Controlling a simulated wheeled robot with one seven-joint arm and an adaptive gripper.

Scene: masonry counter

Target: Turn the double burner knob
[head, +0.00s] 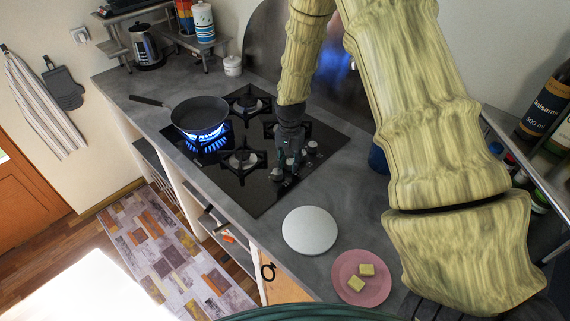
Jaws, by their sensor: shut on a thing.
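The black glass cooktop (258,195) is set in the grey counter, with a row of metallic knobs along its right side. My gripper (288,165) points down over this row and is shut on one of the knobs. The fingers largely hide that knob, and I cannot tell its angle. A knob at the near end of the row (277,174) and another at the far end (312,146) show beside the gripper. The left burner (207,141) burns with a blue flame under a dark frying pan (200,113). The other burners show no flame.
A white round plate or lid (309,231) and a pink plate (350,283) with two yellowish pieces are on the counter in front. The pan's handle (149,100) sticks out left. A kettle (147,47) and a white jar (232,66) stand behind. Bottles stand at right.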

